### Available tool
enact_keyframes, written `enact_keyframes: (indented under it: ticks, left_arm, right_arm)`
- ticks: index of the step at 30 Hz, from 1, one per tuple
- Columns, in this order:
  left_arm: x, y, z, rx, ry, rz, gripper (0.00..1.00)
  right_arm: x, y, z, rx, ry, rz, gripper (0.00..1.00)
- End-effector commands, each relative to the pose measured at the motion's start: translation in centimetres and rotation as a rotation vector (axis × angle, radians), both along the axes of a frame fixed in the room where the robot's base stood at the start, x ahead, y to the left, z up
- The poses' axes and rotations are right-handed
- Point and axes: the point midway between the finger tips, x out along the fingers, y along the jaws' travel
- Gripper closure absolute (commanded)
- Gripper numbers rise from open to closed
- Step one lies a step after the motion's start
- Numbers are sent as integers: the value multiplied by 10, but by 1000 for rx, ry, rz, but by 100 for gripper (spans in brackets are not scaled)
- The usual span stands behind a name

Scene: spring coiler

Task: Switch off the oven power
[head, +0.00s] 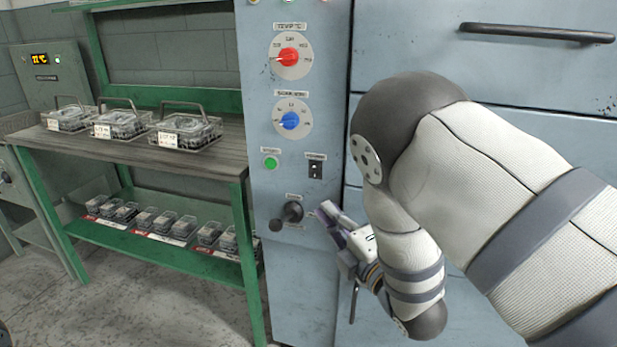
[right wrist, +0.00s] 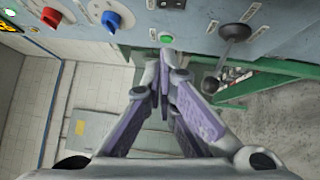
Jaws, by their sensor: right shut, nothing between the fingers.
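The oven's blue-grey control panel (head: 315,265) carries a black rotary lever (head: 291,212), whose arm points down and left to a dark ball end (head: 275,226). The label above it is too small to read. The lever also shows in the right wrist view (right wrist: 235,32). Above it are a green button (head: 271,163) and a small black switch (head: 315,170). My right gripper (head: 322,212) is shut and empty, just right of the lever and apart from it. In the right wrist view its fingertips (right wrist: 165,65) lie below the green button (right wrist: 165,38). My left gripper is not in view.
A red knob (head: 289,57) and a blue knob (head: 289,121) sit higher on the panel. A green-framed bench (head: 200,160) with wire baskets stands left. A door handle (head: 535,33) is at the upper right. The floor before the bench is clear.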

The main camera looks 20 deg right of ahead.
Motion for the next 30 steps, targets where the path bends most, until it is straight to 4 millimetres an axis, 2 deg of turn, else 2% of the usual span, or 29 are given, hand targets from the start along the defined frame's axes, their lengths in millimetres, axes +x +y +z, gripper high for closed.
enact_keyframes:
  ticks: [4,7,19,24,30]
  left_arm:
    - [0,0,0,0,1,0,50]
    - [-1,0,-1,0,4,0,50]
    - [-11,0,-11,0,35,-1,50]
    - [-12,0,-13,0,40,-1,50]
    - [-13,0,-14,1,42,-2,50]
  right_arm:
    - [3,1,0,2,1,0,100]
    - [15,3,0,3,1,0,100]
    - [99,19,5,3,4,-1,100]
    - [121,3,10,5,5,-3,100]
    - [130,-3,12,3,6,-1,100]
